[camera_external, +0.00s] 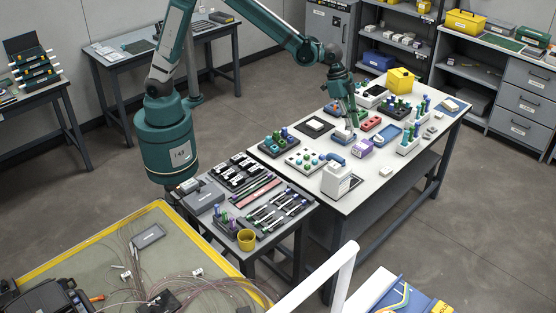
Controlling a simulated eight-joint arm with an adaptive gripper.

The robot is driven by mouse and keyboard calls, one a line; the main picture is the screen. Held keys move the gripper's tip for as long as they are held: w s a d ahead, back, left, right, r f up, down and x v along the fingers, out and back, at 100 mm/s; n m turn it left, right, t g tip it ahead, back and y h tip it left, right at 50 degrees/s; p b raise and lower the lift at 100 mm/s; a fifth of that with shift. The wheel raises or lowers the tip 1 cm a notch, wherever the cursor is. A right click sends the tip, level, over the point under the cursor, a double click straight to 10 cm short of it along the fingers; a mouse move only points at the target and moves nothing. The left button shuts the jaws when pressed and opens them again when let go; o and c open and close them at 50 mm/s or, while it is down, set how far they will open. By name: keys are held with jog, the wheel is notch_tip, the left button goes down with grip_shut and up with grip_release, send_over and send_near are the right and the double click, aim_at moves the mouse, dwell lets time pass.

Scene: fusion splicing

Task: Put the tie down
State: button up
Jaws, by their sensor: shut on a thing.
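My gripper (352,126) points down over the middle of the long white-topped table (386,180), low among the small items there. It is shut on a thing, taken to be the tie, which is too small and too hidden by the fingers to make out. A grey-blue item (343,135) lies just under or beside the fingertips. I cannot tell whether the held thing touches anything.
A yellow box (400,80) stands behind. The table's near right top is clear.

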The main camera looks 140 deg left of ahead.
jog(key=s+d+m+h+b, duration=0.25)
jog(key=d+m, duration=0.55)
jog(key=d, duration=1.5)
jog(key=m+g+h, duration=0.2)
jog(key=m+g, duration=0.1)
jog(key=m, duration=0.4)
send_over(255, 208)
jog(key=a, duration=0.2)
jog(key=f, duration=0.1)
notch_tip(255, 208, down, 11)
jog(key=shift+s+d, duration=0.15)
jog(key=shift+s, duration=0.2)
jog(key=shift+b, duration=0.3)
jog(key=shift+f+b, duration=0.6)
jog(key=shift+f, duration=2.55)
jog(key=shift+f, duration=0.1)
jog(key=shift+f+b, duration=0.4)
jog(key=shift+f, duration=1.4)
jog(key=shift+f, duration=0.15)
